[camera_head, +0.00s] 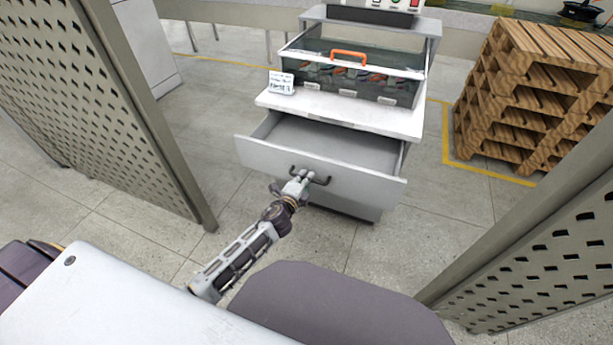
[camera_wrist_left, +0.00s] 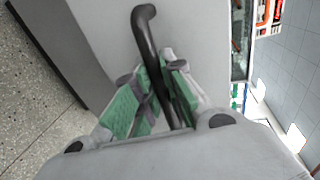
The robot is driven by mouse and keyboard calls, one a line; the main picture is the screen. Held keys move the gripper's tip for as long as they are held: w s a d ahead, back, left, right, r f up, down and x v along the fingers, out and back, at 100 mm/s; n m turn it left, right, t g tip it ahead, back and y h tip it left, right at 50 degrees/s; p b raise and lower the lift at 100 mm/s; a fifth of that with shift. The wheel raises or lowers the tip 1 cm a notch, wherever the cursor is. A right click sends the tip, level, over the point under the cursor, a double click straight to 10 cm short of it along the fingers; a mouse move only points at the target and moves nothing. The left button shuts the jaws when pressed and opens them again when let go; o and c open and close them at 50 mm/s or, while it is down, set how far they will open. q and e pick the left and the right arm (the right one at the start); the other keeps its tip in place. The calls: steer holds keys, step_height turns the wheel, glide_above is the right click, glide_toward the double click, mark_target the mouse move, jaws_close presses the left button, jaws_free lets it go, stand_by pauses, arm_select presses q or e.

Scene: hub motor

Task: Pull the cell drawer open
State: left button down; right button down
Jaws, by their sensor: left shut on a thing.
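The cell drawer (camera_head: 345,172) is white and stands pulled out from the cabinet below the white worktop. Its inside (camera_head: 330,140) is visible and looks empty. A dark curved handle (camera_head: 322,180) is on the drawer's front; it also shows in the left wrist view (camera_wrist_left: 146,40). My left gripper (camera_head: 300,180) is at the handle, shut on it, with the handle's bar between the green-padded fingers (camera_wrist_left: 155,100) in the left wrist view. The fingers hide part of the handle. My right gripper is not in view.
A clear-sided box with an orange handle (camera_head: 348,55) and a small sign (camera_head: 281,82) stand on the worktop (camera_head: 340,108). Perforated panels (camera_head: 85,95) flank both sides. Stacked wooden pallets (camera_head: 530,90) are at the right. Bare floor (camera_head: 200,130) lies left of the cabinet.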

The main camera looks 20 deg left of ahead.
arm_select(q)
steer(key=c, duration=1.5)
jaws_free()
steer(key=shift+s, duration=0.1)
steer(key=shift+v, duration=5.95)
steer(key=shift+f, duration=0.1)
